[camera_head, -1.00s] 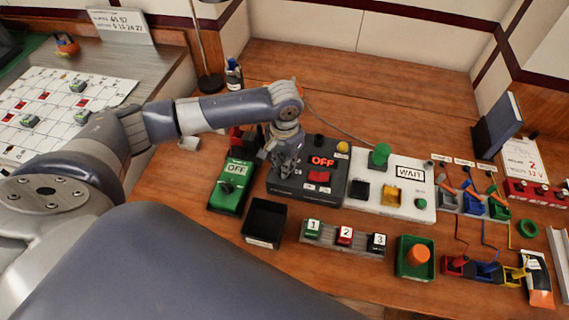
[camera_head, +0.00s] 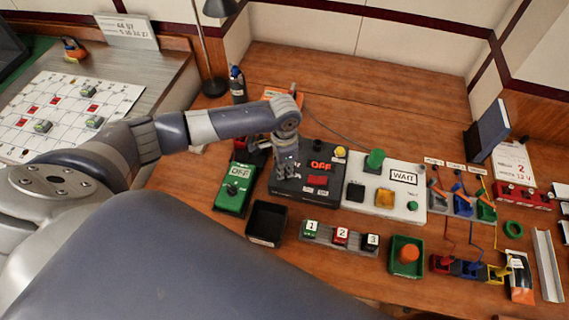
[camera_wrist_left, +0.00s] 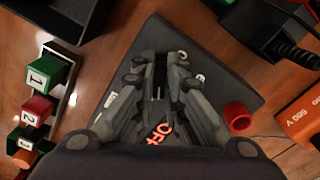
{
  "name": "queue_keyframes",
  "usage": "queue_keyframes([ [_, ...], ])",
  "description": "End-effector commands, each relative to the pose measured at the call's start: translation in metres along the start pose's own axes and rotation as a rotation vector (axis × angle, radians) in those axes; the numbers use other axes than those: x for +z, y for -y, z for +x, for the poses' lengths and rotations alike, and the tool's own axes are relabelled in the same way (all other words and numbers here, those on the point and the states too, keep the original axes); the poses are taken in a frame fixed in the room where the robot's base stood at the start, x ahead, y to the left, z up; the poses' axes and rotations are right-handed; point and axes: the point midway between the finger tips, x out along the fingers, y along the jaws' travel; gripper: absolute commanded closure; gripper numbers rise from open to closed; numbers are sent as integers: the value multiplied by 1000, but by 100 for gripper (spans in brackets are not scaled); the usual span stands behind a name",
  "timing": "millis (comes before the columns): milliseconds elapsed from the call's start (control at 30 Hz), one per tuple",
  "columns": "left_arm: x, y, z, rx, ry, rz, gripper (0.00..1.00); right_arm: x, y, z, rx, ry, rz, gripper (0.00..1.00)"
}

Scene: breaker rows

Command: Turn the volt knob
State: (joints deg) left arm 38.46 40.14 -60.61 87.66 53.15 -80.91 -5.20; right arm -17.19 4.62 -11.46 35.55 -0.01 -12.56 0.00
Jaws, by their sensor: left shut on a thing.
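The dark grey box (camera_head: 326,196) with a lit red OFF display (camera_head: 321,166) sits on the desk, and it also shows in the left wrist view (camera_wrist_left: 118,98). My left gripper (camera_head: 287,176) points down onto its left part. In the left wrist view the fingers (camera_wrist_left: 158,78) are close together over the box, shut on the volt knob. The knob itself is hidden between the fingers, so its pointer and setting cannot be read. My right gripper is not in view.
A green box marked OFF (camera_head: 234,190) stands close to the left of the gripper, with a black tray (camera_head: 266,222) in front. The white WAIT panel (camera_head: 403,205) adjoins on the right. Numbered buttons (camera_head: 340,238) stand in front. An orange box (camera_wrist_left: 299,119) lies behind.

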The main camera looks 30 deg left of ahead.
Motion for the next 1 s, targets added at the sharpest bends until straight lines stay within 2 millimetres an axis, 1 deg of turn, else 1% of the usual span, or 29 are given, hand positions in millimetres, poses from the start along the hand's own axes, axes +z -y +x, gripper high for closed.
queue_keyframes([
  [33, 0, 1, -3, 0, 1, 33, 100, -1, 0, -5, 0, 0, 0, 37],
  [100, 0, 2, -3, -1, 1, 82, 100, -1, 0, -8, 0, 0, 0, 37],
  [400, 0, 2, -1, -1, 0, 228, 100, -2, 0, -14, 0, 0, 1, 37],
  [633, -1, 3, -1, -1, -1, 271, 100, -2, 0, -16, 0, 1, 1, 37],
  [1000, -1, 3, -1, -2, -1, 277, 100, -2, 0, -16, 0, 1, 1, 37],
])
